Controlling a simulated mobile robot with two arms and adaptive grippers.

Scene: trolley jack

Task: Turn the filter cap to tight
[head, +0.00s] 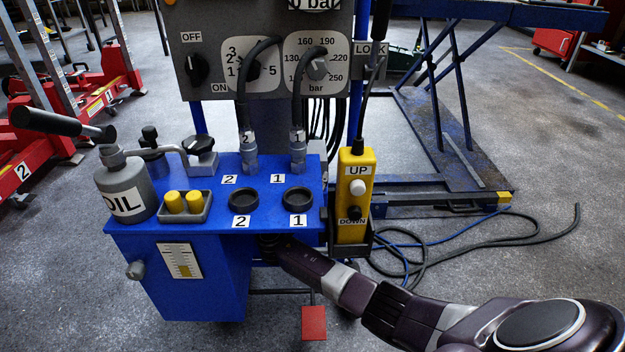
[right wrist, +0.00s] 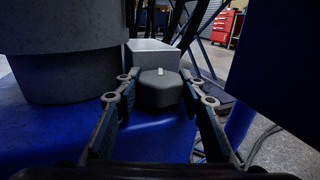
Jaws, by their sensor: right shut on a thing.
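The filter cap (right wrist: 160,91) is a dark grey, many-sided cap with a short white mark on top, in the middle of the right wrist view. My right gripper (right wrist: 163,90) has its two fingers along the left and right sides of the cap and is shut on it. No tight or loose marking can be read near the cap. In the head view my right arm comes in from the lower right and runs in under the front edge of the blue unit (head: 260,210); its fingers are hidden there. My left gripper is not in view.
A large grey cylinder (right wrist: 72,70) stands close left of the cap, and a light grey block (right wrist: 152,53) is behind it. A dark panel (right wrist: 280,75) is close on the right. The yellow UP/DOWN control (head: 355,205) hangs near my right arm.

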